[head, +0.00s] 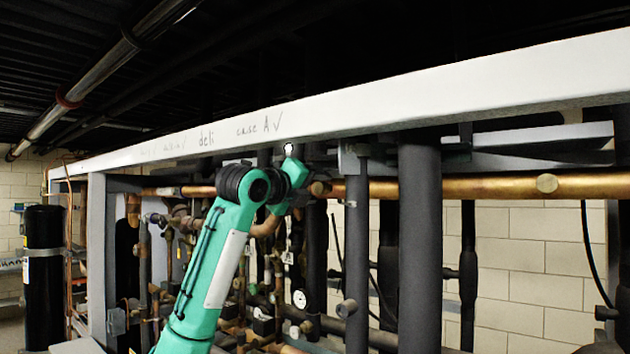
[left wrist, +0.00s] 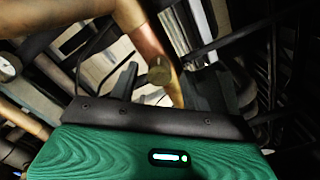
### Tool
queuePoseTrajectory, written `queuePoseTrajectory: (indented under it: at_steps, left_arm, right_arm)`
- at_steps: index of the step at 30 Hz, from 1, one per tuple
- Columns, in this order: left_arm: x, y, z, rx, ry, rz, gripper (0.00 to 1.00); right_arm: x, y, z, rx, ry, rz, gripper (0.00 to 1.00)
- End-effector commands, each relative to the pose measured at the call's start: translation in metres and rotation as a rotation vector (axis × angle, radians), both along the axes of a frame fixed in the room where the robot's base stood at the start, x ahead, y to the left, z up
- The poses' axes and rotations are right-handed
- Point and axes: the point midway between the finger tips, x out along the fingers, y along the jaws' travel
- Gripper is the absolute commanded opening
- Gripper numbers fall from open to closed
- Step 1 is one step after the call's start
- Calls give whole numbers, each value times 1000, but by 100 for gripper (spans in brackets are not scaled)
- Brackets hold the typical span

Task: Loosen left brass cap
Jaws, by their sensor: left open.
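My left gripper (left wrist: 174,82) is open in the left wrist view, with one dark finger on either side of a round brass cap (left wrist: 159,71). The cap sits on a copper pipe (left wrist: 143,38) that runs down between the fingers. I see no clear contact, and the gap in depth is hard to judge. In the head view my green left arm reaches up to just below the white beam, and its fingers are mostly hidden among pipes. A brass cap (head: 318,188) shows on the copper pipe just right of my wrist. My right gripper is not in view.
The long white beam (head: 420,98) runs above the work area. Thick dark insulated pipes (head: 420,240) stand to the right. A horizontal copper pipe (head: 480,187) carries another round cap (head: 547,183). Crowded valves and pipes lie beside and below my arm. A black cylinder (head: 43,245) stands far left.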

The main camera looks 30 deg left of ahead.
Motion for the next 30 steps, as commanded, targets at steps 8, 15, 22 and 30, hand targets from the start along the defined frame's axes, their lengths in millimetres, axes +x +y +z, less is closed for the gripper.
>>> queuePoseTrajectory:
  at_steps: [8, 15, 22, 30]
  left_arm:
    - [4, 0, -1, 0, 0, 0, 48]
    - [3, 0, 0, 0, 0, 0, 12]
    - [3, 0, 0, -6, 0, 0, 3]
    - [4, 0, 0, -94, 7, 1, 3]
  right_arm:
    - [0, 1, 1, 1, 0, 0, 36]
    - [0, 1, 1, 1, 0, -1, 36]
    - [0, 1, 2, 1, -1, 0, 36]
    - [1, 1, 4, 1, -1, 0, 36]
